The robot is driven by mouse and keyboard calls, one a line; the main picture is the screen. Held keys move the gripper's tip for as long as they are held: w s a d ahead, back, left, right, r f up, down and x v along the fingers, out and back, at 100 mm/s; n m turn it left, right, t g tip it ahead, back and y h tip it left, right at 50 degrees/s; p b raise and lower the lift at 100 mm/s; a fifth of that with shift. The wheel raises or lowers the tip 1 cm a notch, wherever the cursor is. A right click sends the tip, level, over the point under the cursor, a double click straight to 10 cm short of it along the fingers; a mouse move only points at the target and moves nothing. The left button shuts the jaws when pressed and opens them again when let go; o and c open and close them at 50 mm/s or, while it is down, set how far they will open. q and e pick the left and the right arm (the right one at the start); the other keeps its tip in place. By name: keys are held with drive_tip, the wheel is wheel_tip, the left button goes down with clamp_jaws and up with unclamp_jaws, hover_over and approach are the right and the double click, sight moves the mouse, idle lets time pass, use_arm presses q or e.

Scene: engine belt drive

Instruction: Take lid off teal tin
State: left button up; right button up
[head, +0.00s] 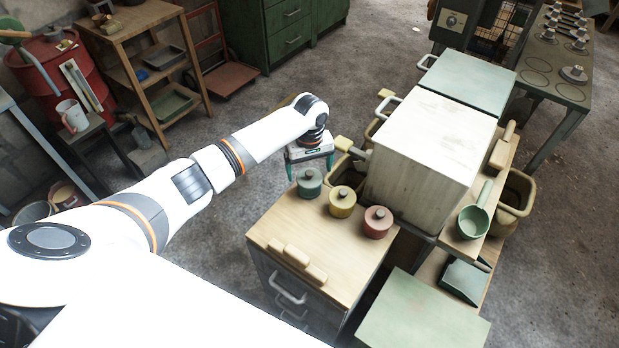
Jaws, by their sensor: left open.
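The teal tin (309,184) stands upright on the wooden cabinet top, leftmost of three small tins. Its lid with a dark knob is on it. My left gripper (311,167) is above and just behind the teal tin, fingers pointing down and apart. It is open and holds nothing that I can see. Whether its fingertips touch the lid cannot be told from this angle. My right gripper does not show.
A yellow tin (342,203) and a red tin (378,223) stand to the right of the teal one. A large pale box (432,150) rises behind them. Wooden blocks (290,257) lie at the cabinet's front edge. The cabinet top (330,255) is clear between.

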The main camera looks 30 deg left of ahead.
sight(307, 179)
use_arm(q)
wheel_tip(307, 179, down, 2)
drive_tip(key=shift+f, duration=0.1)
drive_tip(key=c, duration=1.1)
drive_tip(key=shift+o, duration=0.2)
